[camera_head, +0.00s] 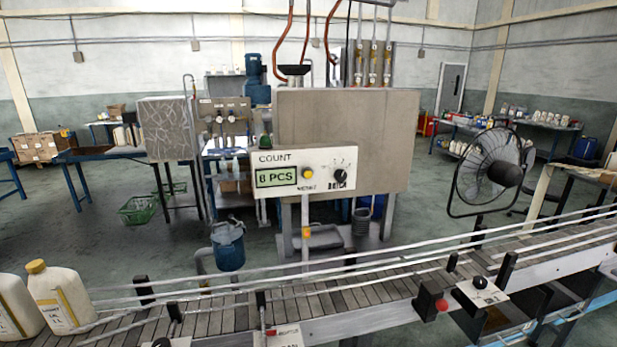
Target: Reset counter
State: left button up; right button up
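The counter box (302,176) is a pale panel on the front of a large beige cabinet, beyond the conveyor. Its green display (275,177) reads "8 PCS" under the word COUNT. A small yellow button (307,173) sits right of the display, with a label below it that is too blurred to read surely. A black rotary knob (340,176) is at the panel's right, with tick marks above it. Neither of my grippers shows in the head view.
A slatted conveyor (370,295) with rails crosses the front. White yellow-capped jugs (62,298) stand at its left end. A fan (487,170) stands at the right. A blue bucket (228,247) is below the panel's left.

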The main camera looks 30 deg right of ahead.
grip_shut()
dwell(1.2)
